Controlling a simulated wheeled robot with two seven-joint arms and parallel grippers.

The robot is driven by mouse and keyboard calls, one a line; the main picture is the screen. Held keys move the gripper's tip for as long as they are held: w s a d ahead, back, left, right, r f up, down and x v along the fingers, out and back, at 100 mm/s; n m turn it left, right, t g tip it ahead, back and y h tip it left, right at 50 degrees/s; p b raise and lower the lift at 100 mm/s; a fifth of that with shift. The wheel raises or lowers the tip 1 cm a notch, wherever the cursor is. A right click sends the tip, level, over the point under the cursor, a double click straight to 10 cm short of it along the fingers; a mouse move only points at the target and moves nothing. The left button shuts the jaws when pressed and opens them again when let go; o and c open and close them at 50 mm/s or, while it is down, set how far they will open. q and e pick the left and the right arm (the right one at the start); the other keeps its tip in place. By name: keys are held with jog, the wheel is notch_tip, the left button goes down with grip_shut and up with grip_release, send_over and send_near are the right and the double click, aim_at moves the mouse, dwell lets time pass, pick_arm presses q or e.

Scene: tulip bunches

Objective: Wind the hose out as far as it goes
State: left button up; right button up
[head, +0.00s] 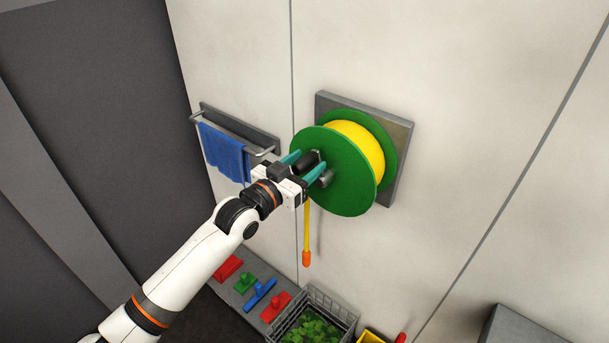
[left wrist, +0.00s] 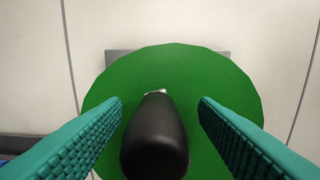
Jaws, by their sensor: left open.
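A green hose reel (head: 341,180) is fixed to a grey plate (head: 399,130) on the wall. Yellow hose (head: 358,141) is wound on its drum. A short end of the hose hangs straight down below the reel and ends in an orange nozzle (head: 306,259). My left gripper (head: 307,163) is at the reel's front face, open, with its teal fingers on either side of the black crank handle (head: 305,161). In the left wrist view the handle (left wrist: 155,138) stands between the two fingers, with gaps on both sides, in front of the green disc (left wrist: 205,85). My right gripper is not in view.
A blue towel (head: 223,152) hangs on a rail left of the reel. Below, a grey ledge (head: 235,290) holds red, green and blue tools. A wire basket of green leaves (head: 313,331) and a yellow container (head: 371,337) stand low down. The wall right of the reel is bare.

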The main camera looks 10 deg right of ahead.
aim_at(296, 170)
pick_arm(q)
jog(key=shift+a, duration=0.1)
jog(key=shift+s+a+p, duration=0.2)
jog(key=shift+a+p, duration=0.05)
jog(key=shift+p, duration=0.1)
jog(key=p+v, duration=0.2)
jog(key=v, duration=0.2)
jog(key=shift+s+a, duration=0.1)
jog(key=shift+s, duration=0.05)
jog(key=shift+p+v, duration=0.5)
jog(key=shift+v, duration=0.55)
jog(key=shift+f, duration=0.1)
